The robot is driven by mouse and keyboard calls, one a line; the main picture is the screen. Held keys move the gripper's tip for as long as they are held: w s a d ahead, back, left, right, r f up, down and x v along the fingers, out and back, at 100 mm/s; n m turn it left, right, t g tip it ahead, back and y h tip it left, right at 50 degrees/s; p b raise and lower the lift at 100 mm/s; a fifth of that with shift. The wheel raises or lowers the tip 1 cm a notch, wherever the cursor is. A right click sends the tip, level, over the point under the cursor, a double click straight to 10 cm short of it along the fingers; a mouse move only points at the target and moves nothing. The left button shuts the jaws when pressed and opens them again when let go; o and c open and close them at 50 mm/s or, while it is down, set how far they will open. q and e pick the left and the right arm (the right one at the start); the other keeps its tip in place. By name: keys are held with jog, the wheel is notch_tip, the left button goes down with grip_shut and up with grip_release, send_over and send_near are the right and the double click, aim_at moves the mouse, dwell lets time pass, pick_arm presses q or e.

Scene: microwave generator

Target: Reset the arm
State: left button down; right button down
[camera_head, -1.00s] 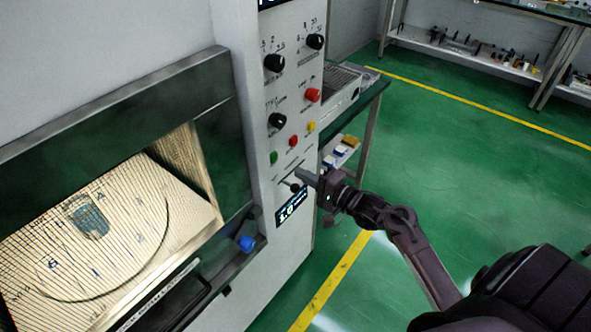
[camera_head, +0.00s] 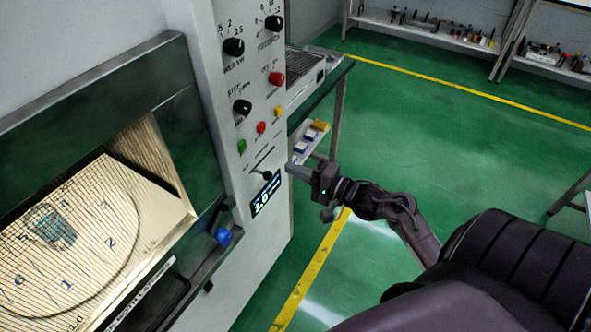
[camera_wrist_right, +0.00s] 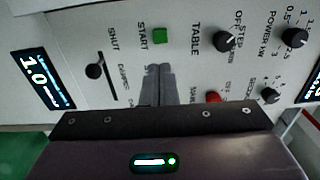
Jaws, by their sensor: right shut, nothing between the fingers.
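My right gripper (camera_head: 292,172) is shut and empty, in front of the microwave generator's control panel (camera_head: 236,175). It stands just right of the slider knob (camera_head: 267,175) and small lit display (camera_head: 266,193), with a gap between fingers and knob. In the right wrist view its closed fingers (camera_wrist_right: 156,84) point at the panel. The green START button (camera_wrist_right: 160,36), the slider knob (camera_wrist_right: 94,71) and the display reading 1.0 (camera_wrist_right: 42,80) show there. My left gripper is not in view.
The generator's window (camera_head: 75,235) shows a turntable with a glass inside. A blue knob (camera_head: 223,236) sits by the door's lower edge. A green-topped bench (camera_head: 330,85) stands behind the panel. The green floor (camera_head: 440,130) to the right is open.

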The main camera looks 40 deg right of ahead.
dwell(0.3)
jog(key=s+a+f+n+g+h, duration=0.1)
jog(key=s+f+g+h, duration=0.15)
jog(key=f, duration=0.75)
jog(key=s+a+f+n+g+h, duration=0.1)
jog(key=s+f+n+g, duration=0.15)
jog(key=f, duration=0.85)
jog(key=s+a+f+n+g+h, duration=0.15)
jog(key=s+f, duration=0.25)
jog(key=f, duration=0.6)
jog(key=s+a+f+n+g, duration=0.2)
jog(key=s+f, duration=0.4)
jog(key=s, duration=0.4)
jog(key=s+a+f+n+g+h, duration=0.1)
jog(key=s+a+f+n+g, duration=0.1)
jog(key=s+f+n+g, duration=0.2)
jog(key=s+a+f+n+g+h, duration=0.1)
jog(key=s+a+f+n+g, duration=0.2)
jog(key=s+f, duration=0.7)
jog(key=s+n, duration=0.1)
jog(key=s, duration=0.5)
jog(key=shift+f+n, duration=0.2)
jog(key=shift+n, duration=0.2)
dwell(0.9)
